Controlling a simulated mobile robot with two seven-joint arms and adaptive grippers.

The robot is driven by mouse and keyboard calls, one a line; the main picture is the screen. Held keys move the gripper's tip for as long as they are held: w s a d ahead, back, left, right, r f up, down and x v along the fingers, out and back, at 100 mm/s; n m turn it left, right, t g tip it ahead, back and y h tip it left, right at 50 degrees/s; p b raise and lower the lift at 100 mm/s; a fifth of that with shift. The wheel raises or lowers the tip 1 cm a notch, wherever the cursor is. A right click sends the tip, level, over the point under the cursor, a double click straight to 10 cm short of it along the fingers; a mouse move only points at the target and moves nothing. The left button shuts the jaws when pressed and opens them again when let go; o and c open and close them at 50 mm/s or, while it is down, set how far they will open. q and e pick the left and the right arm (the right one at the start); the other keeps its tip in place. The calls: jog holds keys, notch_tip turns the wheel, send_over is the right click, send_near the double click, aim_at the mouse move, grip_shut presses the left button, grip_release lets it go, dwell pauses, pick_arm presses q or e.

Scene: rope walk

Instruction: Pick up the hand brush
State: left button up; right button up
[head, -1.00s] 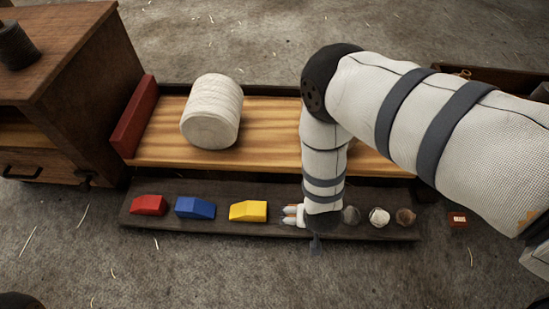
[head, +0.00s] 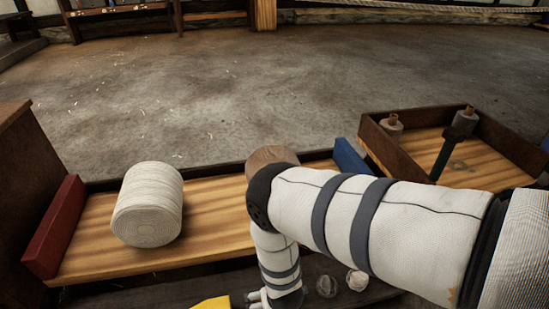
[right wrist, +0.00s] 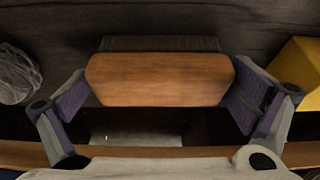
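The hand brush (right wrist: 160,80) shows in the right wrist view as an orange-brown wooden block with a dark bristle strip along its upper edge. My right gripper (right wrist: 160,100) is open around it, with one purple-padded finger by each end. The fingers look very close to the block's ends; I cannot tell whether they touch. In the head view the right gripper (head: 258,298) is at the bottom edge, over the dark front strip, and the brush is hidden there. My left gripper is not in view.
A yellow block (right wrist: 299,75) lies beside the right finger and a grey coil (right wrist: 16,75) beyond the left finger. A white rope roll (head: 148,205) sits on the wooden bench, near a red board (head: 53,227). A tray (head: 490,180) with spools stands right. Open floor lies behind.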

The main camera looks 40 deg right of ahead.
jog(key=c, duration=0.9)
jog(key=shift+r, duration=0.3)
notch_tip(320, 180, up, 3)
jog(key=shift+p, duration=0.95)
pick_arm(q)
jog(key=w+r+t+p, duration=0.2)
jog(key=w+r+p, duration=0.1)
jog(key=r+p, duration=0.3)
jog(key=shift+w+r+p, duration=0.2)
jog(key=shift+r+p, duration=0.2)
jog(key=shift+p, duration=0.45)
pick_arm(e)
jog(key=s+a+r, duration=0.1)
jog(key=s+r, duration=0.8)
jog(key=s, duration=0.5)
jog(key=shift+a+r, duration=0.15)
jog(key=shift+r, duration=0.1)
jog(key=o, duration=0.5)
jog(key=c, duration=0.5)
